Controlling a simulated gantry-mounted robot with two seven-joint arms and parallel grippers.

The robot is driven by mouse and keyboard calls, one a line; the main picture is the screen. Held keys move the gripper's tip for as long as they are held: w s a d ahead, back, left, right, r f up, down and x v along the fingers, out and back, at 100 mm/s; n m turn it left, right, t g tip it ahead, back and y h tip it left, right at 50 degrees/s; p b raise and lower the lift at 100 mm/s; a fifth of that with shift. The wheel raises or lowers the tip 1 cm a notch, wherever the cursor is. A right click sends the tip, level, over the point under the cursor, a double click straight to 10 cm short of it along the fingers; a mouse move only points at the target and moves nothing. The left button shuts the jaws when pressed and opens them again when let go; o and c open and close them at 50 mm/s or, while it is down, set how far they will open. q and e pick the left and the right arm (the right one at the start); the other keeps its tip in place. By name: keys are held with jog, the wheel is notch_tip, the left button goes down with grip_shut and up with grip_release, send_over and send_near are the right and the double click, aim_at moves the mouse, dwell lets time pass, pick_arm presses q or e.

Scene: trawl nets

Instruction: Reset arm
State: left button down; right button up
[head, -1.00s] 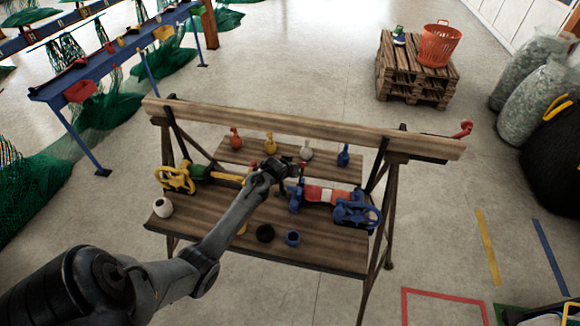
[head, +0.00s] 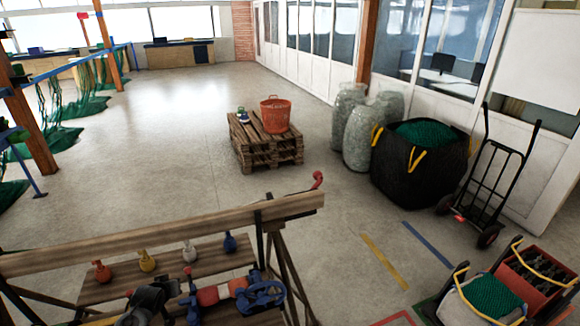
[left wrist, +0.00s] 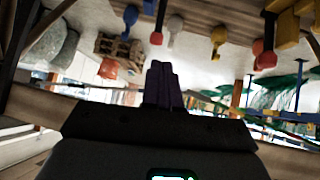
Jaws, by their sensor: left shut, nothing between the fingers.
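My left gripper (left wrist: 162,78) shows in the left wrist view with its two dark fingers together and nothing between them. In the head view my left arm shows only as a dark part at the bottom left, over the wooden workbench (head: 160,229). The fingertips cannot be made out there. My right gripper is in neither view.
A blue clamp (head: 262,293) is close to my arm. A pallet stack (head: 262,150) carries an orange basket (head: 275,117). Open floor lies between.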

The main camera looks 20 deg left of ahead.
pick_arm(q)
jog(key=s+d+f+m+g+h, duration=0.1)
jog(key=s+d+f+m+g, duration=0.1)
jog(key=s+d+f, duration=0.8)
jog(key=s+d+m+h, duration=0.25)
jog(key=s+d, duration=0.45)
jog(key=d, duration=0.4)
jog(key=s+d+r+m+g+h, duration=0.1)
jog(key=s+d+r+m, duration=0.2)
jog(key=s+d+r, duration=0.35)
jog(key=s+d+r+m+g+h, duration=0.15)
jog(key=s+d+r, duration=0.25)
jog(key=d+r, duration=0.5)
notch_tip(320, 180, up, 15)
jog(key=y+p, duration=0.1)
jog(key=p, duration=1.5)
jog(key=shift+w+d+m, duration=0.3)
jog(key=shift+m, duration=0.1)
